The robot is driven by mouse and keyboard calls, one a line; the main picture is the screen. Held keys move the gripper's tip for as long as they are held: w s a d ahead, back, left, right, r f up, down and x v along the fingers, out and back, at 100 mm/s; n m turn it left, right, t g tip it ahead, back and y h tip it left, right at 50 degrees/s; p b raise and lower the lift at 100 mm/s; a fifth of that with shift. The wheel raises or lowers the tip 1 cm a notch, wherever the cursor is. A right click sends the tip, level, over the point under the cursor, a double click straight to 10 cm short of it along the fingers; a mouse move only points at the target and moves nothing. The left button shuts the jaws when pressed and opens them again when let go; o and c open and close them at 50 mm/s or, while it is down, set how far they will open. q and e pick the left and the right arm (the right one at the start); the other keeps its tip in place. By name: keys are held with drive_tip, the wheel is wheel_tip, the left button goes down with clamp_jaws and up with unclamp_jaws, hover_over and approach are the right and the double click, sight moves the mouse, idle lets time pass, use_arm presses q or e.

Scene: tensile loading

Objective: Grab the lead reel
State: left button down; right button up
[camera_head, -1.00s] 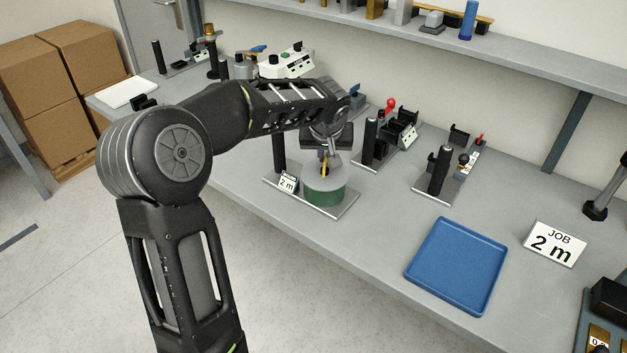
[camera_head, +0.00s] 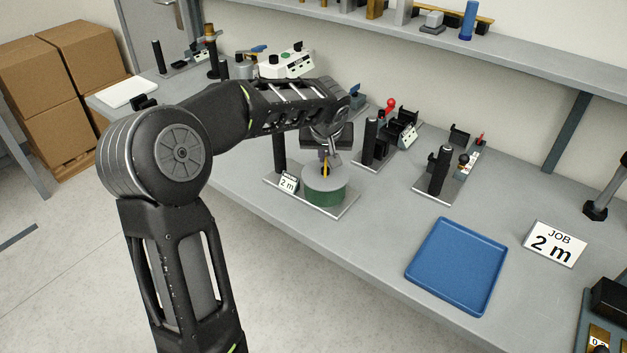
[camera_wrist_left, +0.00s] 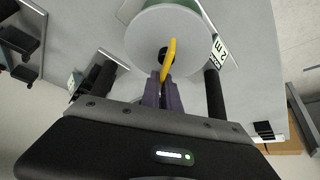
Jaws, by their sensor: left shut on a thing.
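The lead reel (camera_head: 325,193), a green drum with a grey disc on top, sits on a metal plate (camera_head: 344,208) with a "2 m" card (camera_head: 287,183) and a black post (camera_head: 279,152). The reel's grey disc also shows in the left wrist view (camera_wrist_left: 143,43). My left gripper (camera_head: 325,160) points down over the reel's centre. In the wrist view its fingers (camera_wrist_left: 164,90) are closed at a yellow upright piece (camera_wrist_left: 169,58) at the middle of the disc. The fingers partly hide where they meet it.
Two more stations with black posts (camera_head: 370,142) (camera_head: 439,170) stand behind and right of the reel. A blue tray (camera_head: 457,266) lies empty at the front, beside a "JOB 2 m" sign (camera_head: 555,243). The bench between reel and tray is clear.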

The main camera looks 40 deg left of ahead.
use_arm(q)
drive_tip(key=shift+w+r, duration=0.1)
idle(0.4)
drive_tip(key=shift+r, duration=0.45)
wheel_tip(320, 180, up, 9)
idle(0.6)
